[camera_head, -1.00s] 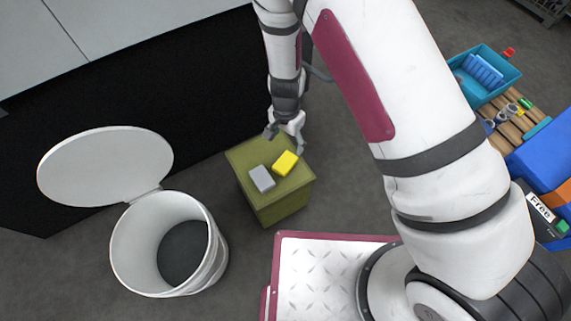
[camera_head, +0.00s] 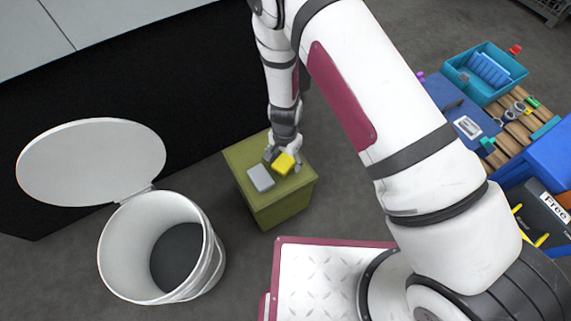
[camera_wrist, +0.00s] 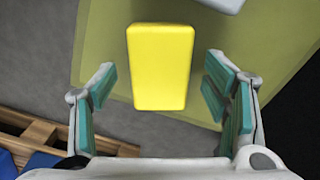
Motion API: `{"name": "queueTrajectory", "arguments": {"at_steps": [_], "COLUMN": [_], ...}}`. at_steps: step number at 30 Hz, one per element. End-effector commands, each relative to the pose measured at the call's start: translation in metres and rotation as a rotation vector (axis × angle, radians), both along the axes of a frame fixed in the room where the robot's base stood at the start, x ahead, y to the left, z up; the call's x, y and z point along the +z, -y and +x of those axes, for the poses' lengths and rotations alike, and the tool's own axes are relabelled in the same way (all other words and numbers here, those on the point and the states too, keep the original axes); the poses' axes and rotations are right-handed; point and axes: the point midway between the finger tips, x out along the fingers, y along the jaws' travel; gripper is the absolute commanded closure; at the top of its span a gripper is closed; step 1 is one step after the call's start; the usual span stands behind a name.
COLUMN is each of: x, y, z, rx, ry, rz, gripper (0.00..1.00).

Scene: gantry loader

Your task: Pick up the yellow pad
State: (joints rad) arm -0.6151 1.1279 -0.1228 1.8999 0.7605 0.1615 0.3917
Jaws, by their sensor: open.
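The yellow pad (camera_head: 284,164) lies on top of a green box (camera_head: 270,208), near its back right side. My gripper (camera_head: 283,154) is open right at the pad in the head view. In the wrist view the yellow pad (camera_wrist: 160,65) sits between the lines of the two open fingers of my gripper (camera_wrist: 162,95), with a gap on each side. The fingers are not touching it. Whether the fingertips are level with the pad or above it is hard to tell.
A grey pad (camera_head: 260,178) lies on the box, to the left of the yellow pad. A white bin (camera_head: 205,262) with its lid open stands at the left. A pallet with a teal crate (camera_head: 513,72) and blue items is at the right. Grey floor lies between.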

Motion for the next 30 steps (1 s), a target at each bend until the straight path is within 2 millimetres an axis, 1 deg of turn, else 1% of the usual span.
{"name": "queueTrajectory", "arguments": {"at_steps": [1, 2, 9, 11, 12, 15, 17, 18, 26, 30], "x": [-0.0083, -0.0099, -0.0097, -0.0097, -0.0097, -0.0097, -0.0098, -0.0097, -0.0088, -0.0023], "y": [0.0005, 0.0003, 0.0001, 0.0001, 0.0001, 0.0002, 0.0001, 0.0001, 0.0001, 0.0001], "z": [0.0002, 0.0004, 0.0007, 0.0005, 0.0005, 0.0005, 0.0004, 0.0004, 0.0003, 0.0003], "rx": [-0.001, -0.002, -0.001, -0.001, -0.001, -0.001, -0.001, -0.001, -0.001, 0.000], "ry": [0.000, 0.001, 0.001, 0.001, 0.001, 0.001, 0.001, 0.001, 0.000, 0.001], "rz": [0.000, -0.001, 0.000, 0.000, 0.000, 0.000, 0.000, 0.000, 0.000, 0.001], "gripper": [0.31, 0.31, 0.31, 0.44, 0.53, 0.74, 0.74, 0.77, 0.77, 0.77]}}
